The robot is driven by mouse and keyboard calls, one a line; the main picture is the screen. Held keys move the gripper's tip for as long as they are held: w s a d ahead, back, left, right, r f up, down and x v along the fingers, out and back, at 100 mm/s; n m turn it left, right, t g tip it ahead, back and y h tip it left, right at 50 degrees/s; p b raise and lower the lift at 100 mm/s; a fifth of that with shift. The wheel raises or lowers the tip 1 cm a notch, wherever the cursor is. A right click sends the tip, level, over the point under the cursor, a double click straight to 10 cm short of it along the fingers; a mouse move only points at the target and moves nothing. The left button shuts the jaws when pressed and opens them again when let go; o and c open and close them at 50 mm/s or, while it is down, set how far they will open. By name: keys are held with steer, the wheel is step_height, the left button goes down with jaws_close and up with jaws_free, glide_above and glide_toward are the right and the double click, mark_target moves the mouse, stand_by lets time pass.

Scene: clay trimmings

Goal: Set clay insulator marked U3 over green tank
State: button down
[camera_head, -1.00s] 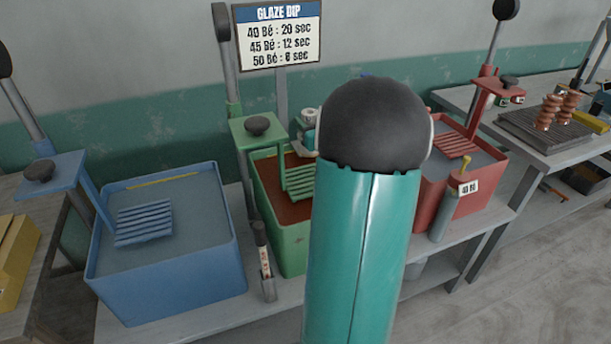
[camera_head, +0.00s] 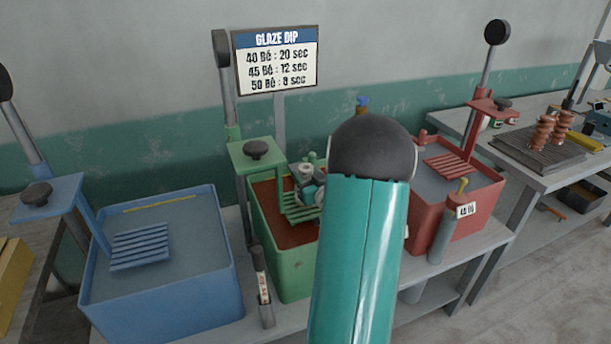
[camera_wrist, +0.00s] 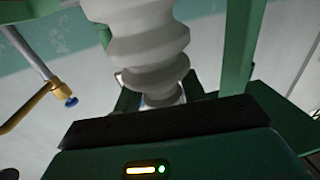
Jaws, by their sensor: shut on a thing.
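The green tank (camera_head: 290,272) stands on the bench between the blue and red tanks, with brown-red glaze and a green slatted rack (camera_head: 298,208) in it. My gripper (camera_head: 312,188) shows beside my teal arm, over the tank's right part in the picture, partly hidden by the arm. It is shut on a pale grey ribbed clay insulator (camera_wrist: 148,45), which fills the top middle of the wrist view. A small pale part of it (camera_head: 303,171) seems to show in the head view. No U3 mark is readable. The gap between insulator and rack cannot be told.
A blue tank (camera_head: 165,295) stands left and a red tank (camera_head: 480,215) right, each with its own rack and lever post. A glaze dip sign (camera_head: 277,60) stands behind. A labelled tool in a holder (camera_head: 262,290) is before the green tank.

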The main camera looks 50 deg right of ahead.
steer(key=c, duration=0.8)
jaws_free()
steer(key=shift+f, duration=0.15)
steer(key=v, duration=1.2)
steer(key=shift+w+r, duration=0.1)
steer(key=shift+r, duration=0.1)
